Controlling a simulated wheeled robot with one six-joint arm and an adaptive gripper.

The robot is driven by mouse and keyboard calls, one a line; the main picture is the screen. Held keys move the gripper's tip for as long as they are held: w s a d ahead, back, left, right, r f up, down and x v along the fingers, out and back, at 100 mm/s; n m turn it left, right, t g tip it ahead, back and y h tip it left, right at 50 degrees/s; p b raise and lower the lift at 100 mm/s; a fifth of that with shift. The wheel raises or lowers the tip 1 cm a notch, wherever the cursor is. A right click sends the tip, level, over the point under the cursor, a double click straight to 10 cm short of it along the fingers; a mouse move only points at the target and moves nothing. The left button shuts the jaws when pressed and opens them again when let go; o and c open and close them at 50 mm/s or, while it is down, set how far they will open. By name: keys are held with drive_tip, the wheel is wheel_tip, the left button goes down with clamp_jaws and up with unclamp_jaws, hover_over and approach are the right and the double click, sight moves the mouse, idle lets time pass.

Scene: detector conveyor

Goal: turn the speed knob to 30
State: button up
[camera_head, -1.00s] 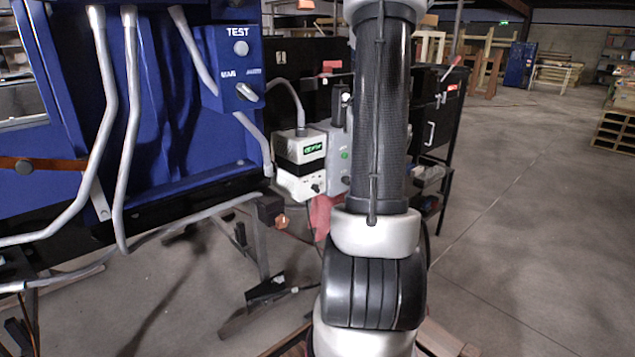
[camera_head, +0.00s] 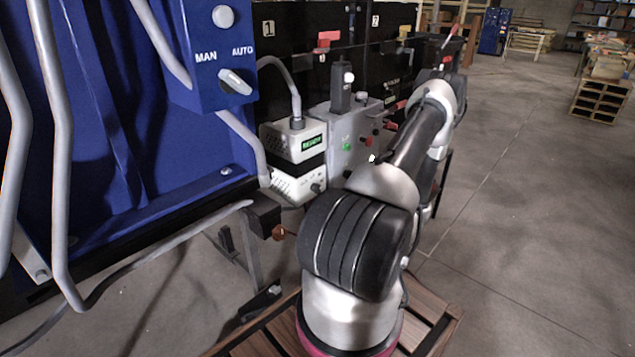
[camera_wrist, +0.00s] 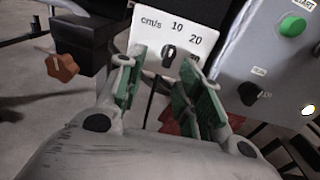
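The speed knob is a small black knob (camera_wrist: 168,52) on a white panel (camera_wrist: 195,18) marked "cm/s", "10" and "20" in the wrist view. My gripper (camera_wrist: 170,88) has two green-padded fingers standing apart, one on each side below the knob, with nothing visible held. I cannot tell whether the fingertips touch the panel. In the head view the white control box (camera_head: 292,143) has a green "READY" display, with a small dark knob (camera_head: 317,187) low on its front. My gripper is hidden there.
A grey box (camera_wrist: 250,55) with a green button and black knob stands close right of the white panel. An orange star-shaped knob (camera_wrist: 62,67) on a dark block is at left. A blue machine (camera_head: 110,130) with bent grey pipes fills the head view's left.

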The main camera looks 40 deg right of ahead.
sight(320, 187)
drive_tip(key=shift+m+t+h, duration=0.3)
drive_tip(key=shift+h, duration=0.2)
drive_tip(key=w, duration=0.5)
drive_tip(key=w+r, duration=0.1)
drive_tip(key=w, duration=0.2)
drive_tip(key=shift+w+d, duration=0.15)
drive_tip(key=shift+d, duration=0.1)
clamp_jaws()
